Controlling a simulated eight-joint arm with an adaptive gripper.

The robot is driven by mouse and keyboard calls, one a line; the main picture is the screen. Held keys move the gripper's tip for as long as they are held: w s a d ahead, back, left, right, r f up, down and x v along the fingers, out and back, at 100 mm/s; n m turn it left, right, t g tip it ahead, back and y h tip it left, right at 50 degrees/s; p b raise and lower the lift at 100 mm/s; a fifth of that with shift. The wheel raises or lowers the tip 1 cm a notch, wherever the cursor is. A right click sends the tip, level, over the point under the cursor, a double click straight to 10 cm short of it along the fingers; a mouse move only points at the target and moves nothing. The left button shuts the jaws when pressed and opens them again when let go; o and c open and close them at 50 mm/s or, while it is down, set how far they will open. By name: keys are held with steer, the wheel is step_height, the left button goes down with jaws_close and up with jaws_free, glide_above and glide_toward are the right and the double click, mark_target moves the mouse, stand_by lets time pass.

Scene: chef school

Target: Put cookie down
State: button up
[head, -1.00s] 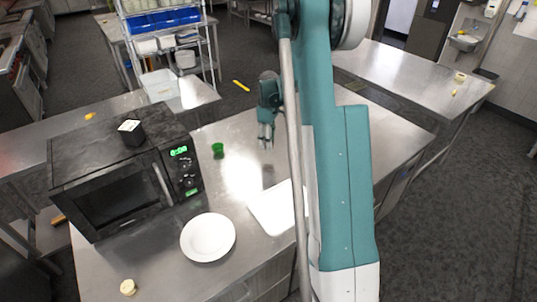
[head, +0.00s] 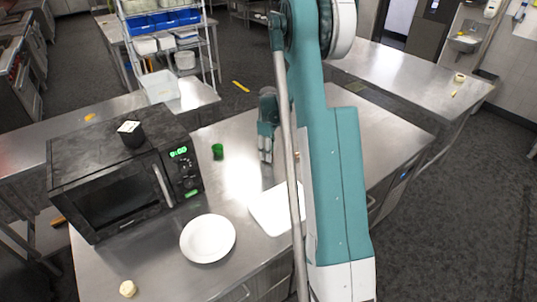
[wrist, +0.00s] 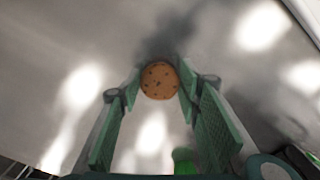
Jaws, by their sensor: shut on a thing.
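The cookie (wrist: 159,80) is round and brown with dark chips. In the wrist view it sits between the fingertips of my gripper (wrist: 158,84), which is shut on it, with the steel counter behind. In the head view my gripper (head: 266,157) points down over the counter (head: 235,185), right of a green cup (head: 218,151). I cannot make out the cookie in its fingers in that view. A dark shadow lies on the counter just beyond the cookie in the wrist view.
A white plate (head: 208,238) and a white board (head: 270,210) lie on the counter nearer the camera. A black microwave (head: 120,195) stands at left with a small dark box (head: 131,134) on top. A pale round item (head: 128,289) lies at the front left.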

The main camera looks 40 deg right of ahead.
steer(key=shift+f, duration=0.4)
steer(key=shift+f, duration=0.2)
steer(key=o, duration=0.8)
steer(key=shift+r, duration=0.15)
step_height(320, 180, up, 12)
steer(key=shift+r, duration=0.1)
stand_by(0.4)
stand_by(0.3)
